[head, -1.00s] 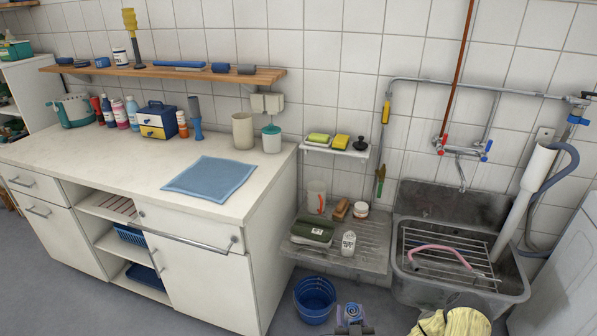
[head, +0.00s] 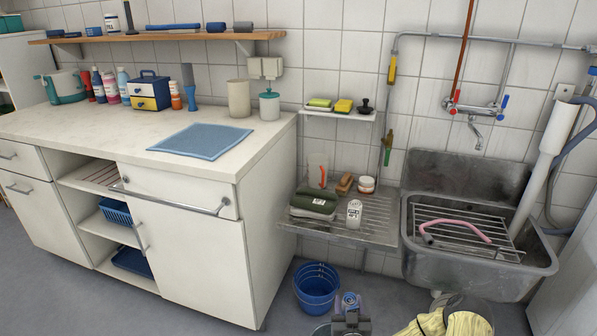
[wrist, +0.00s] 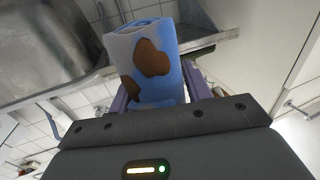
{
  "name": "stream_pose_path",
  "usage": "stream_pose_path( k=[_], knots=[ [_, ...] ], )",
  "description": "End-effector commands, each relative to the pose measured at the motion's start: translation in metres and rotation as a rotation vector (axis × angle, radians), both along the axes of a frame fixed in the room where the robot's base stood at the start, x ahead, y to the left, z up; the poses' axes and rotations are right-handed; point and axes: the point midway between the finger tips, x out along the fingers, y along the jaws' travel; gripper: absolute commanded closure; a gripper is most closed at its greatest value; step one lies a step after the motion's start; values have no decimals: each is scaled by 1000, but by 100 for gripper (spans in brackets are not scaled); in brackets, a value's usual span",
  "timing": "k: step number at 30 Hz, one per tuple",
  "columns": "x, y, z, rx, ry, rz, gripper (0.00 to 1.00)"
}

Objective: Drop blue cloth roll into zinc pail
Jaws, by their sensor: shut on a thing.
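The blue cloth roll (head: 349,301) is at the bottom of the head view, held upright in my gripper (head: 351,321). In the wrist view the roll (wrist: 157,62) is blue and pale grey with brown patches, and my gripper's fingers (wrist: 156,92) are shut on its two sides. A curved grey-green rim (head: 320,330) shows at the bottom edge, partly behind my gripper; it may be the zinc pail, but most of it is cut off. Another grey container (head: 479,305) at the lower right has a yellow mop in it.
A blue bucket (head: 316,288) stands on the floor just left of my gripper. A metal sink (head: 470,266) with a rack and pink hose is at right, beside a drainboard (head: 375,226). A white counter (head: 105,137) fills the left.

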Motion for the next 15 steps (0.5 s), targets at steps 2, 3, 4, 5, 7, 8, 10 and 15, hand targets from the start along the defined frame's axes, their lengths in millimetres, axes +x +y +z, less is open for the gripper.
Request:
stream_pose_path(
  k=[2, 3, 4, 5, 7, 8, 10, 15],
  knots=[
    [6, -1, -26, 1, -3, -5, 77],
    [9, -1, -34, 2, -2, -8, 77],
    [11, -1, -39, 2, -2, -9, 77],
    [13, -1, -45, 3, -1, -10, 77],
    [18, -1, -58, 4, -1, -12, 77],
    [20, -1, -63, 4, -2, -14, 77],
    [25, -2, -75, 6, -2, -18, 77],
    [37, -5, -106, 12, -1, -29, 77]
  ],
)
